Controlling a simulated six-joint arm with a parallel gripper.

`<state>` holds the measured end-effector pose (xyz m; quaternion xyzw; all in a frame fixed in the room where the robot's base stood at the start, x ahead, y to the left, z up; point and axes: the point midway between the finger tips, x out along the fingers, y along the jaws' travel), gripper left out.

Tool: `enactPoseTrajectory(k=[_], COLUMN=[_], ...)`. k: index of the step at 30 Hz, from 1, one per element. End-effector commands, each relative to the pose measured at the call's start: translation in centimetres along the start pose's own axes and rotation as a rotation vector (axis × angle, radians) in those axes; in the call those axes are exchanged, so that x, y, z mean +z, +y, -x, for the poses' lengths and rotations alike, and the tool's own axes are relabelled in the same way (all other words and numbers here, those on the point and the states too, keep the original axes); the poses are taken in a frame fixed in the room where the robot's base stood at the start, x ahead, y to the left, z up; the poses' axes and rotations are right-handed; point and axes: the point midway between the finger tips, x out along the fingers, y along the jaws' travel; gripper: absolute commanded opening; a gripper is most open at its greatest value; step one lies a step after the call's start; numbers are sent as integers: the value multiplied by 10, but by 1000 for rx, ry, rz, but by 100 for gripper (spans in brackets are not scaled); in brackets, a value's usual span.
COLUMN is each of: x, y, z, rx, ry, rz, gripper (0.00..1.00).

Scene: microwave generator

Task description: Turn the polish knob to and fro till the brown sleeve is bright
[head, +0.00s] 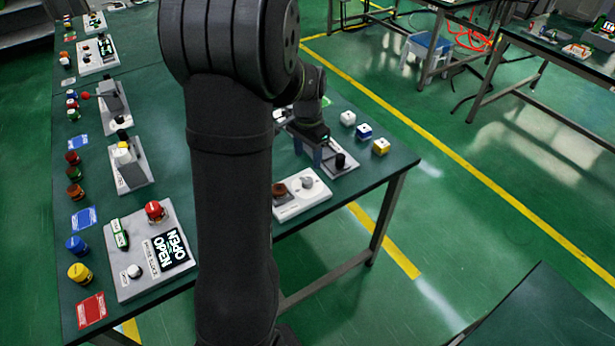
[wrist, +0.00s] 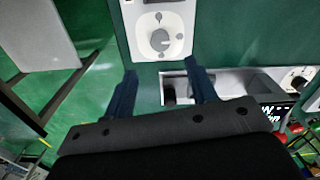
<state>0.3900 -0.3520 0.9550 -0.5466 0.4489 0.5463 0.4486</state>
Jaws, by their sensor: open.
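The polish knob (head: 308,183) is a round grey knob on a white plate (head: 300,205) near the table's right-hand edge. The brown sleeve (head: 279,190) stands on the same plate, to the left of the knob, and looks dark and dull brown. In the wrist view the knob (wrist: 160,41) shows near the top, beyond my fingertips. My gripper (head: 308,152) is open and empty, behind the plate in the head view and apart from the knob. The wrist view shows both blue fingers (wrist: 160,70) spread, with bare table between the tips. My arm hides part of the table.
A grey plate with a black post (head: 340,161) stands close beside my gripper; the post (wrist: 168,94) shows between my fingers. A panel with a red button (head: 154,211) is at left.

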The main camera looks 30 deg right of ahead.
Motion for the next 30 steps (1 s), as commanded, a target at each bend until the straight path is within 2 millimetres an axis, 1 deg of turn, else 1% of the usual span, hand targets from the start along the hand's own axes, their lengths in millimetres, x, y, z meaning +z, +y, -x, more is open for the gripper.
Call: enactPoseTrajectory(k=[1, 6, 9, 13, 18, 26, 27, 29, 30], x=[1, 1, 0, 0, 0, 0, 0, 0, 0], y=[0, 0, 0, 0, 0, 0, 0, 0, 0], z=[-13, -50, -67, -84, -94, -95, -95, -95, -95], rx=[3, 3, 2, 2, 1, 0, 0, 0, 0], ry=[-4, -4, -3, -2, 0, 0, 0, 0, 0], rz=[0, 1, 1, 1, 1, 1, 1, 1, 1], gripper=[52, 52, 52, 52, 52, 52, 48, 36, 29])
